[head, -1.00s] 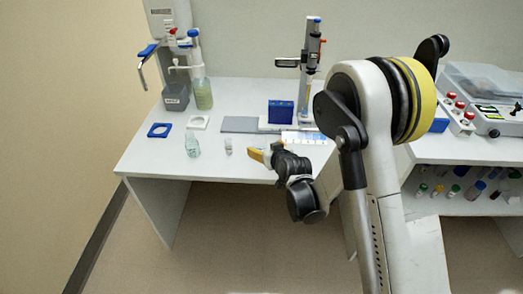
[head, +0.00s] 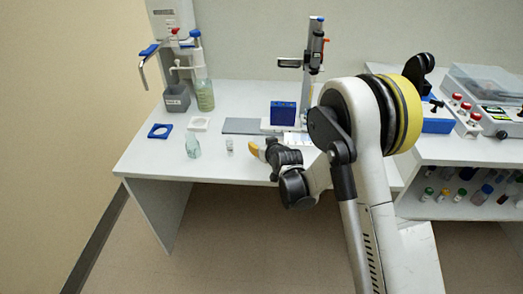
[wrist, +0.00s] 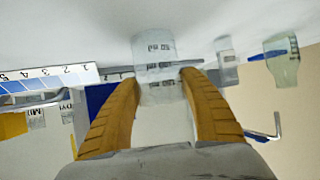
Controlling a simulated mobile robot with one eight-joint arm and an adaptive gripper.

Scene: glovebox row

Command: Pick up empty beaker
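A clear beaker (wrist: 158,45) with dark print shows in the wrist view, where the picture is upside down with the bench at the top. It sits between the tips of my gripper (wrist: 158,80). The two yellow fingers are spread, one on each side of it; I cannot tell whether they touch it. In the head view my gripper (head: 257,150) is low over the front of the bench, and the beaker is not clearly visible there, likely hidden by the gripper. The beaker looks clear and without coloured contents.
A small vial (head: 229,147) and a greenish bottle (head: 193,147) stand left of my gripper. A blue rack (head: 283,113) and a tall stand (head: 313,75) are behind it. Bare bench (head: 240,100) shows at the back.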

